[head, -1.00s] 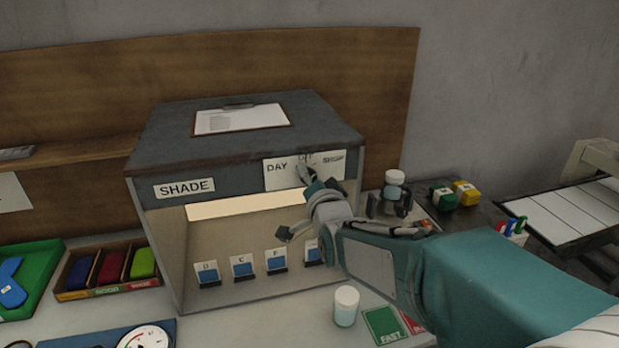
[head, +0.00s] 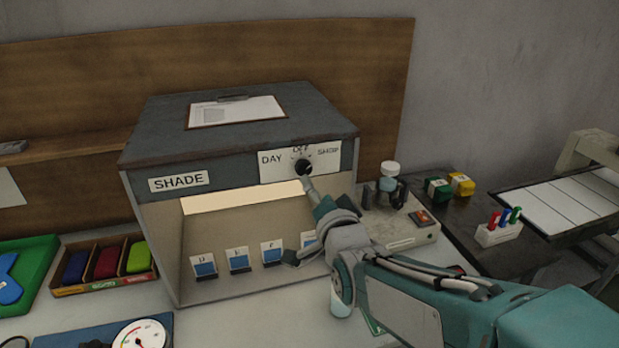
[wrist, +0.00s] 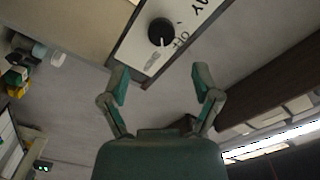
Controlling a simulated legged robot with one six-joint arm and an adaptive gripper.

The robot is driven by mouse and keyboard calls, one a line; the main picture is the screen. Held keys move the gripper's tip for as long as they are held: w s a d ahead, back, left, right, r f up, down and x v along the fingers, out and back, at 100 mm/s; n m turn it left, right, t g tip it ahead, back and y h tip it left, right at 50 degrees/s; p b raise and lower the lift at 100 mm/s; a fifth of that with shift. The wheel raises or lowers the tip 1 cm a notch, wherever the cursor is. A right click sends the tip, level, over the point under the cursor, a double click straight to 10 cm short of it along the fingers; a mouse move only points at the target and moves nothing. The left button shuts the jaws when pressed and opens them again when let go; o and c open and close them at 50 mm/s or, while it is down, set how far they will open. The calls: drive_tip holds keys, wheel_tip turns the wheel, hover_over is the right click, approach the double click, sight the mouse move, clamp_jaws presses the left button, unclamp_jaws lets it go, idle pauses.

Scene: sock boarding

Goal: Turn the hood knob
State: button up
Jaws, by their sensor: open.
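The hood is a dark grey box (head: 240,160) with a SHADE label and an open, lit front. Its round black knob (head: 303,167) sits on a white plate marked DAY, OFF and SHOP; the knob also shows in the wrist view (wrist: 161,32). In the head view my gripper (head: 297,220) is below the plate, with the upper fingertip just under the knob.
Several labelled blue cards (head: 238,260) stand inside the hood. A white cup (head: 341,302) is partly hidden behind my arm. A device with a jar (head: 389,180) stands right of the hood. A tray of coloured blocks (head: 105,265) lies at left.

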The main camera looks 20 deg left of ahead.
drive_tip(key=v, duration=0.4)
drive_tip(key=s+d+f+n+g+h, duration=0.1)
drive_tip(key=s+d+f+g+h, duration=0.15)
drive_tip(key=d, duration=0.45)
drive_tip(key=s+d+f+n+g+h, duration=0.1)
drive_tip(key=d+h, duration=0.2)
drive_tip(key=d, duration=0.4)
drive_tip(key=s+d+f+n+g+h, duration=0.1)
drive_tip(key=s+d+f+g+h, duration=0.1)
drive_tip(key=s+d, duration=0.3)
drive_tip(key=s+d+f+g+h, duration=0.1)
drive_tip(key=s+d+f+g, duration=0.1)
drive_tip(key=s+d+g, duration=0.2)
drive_tip(key=s+d, duration=0.2)
drive_tip(key=s, duration=0.2)
drive_tip(key=shift+s+d+f+n+h, duration=0.2)
drive_tip(key=shift+s+f+n+h, duration=0.05)
drive_tip(key=shift+s+n+h, duration=0.15)
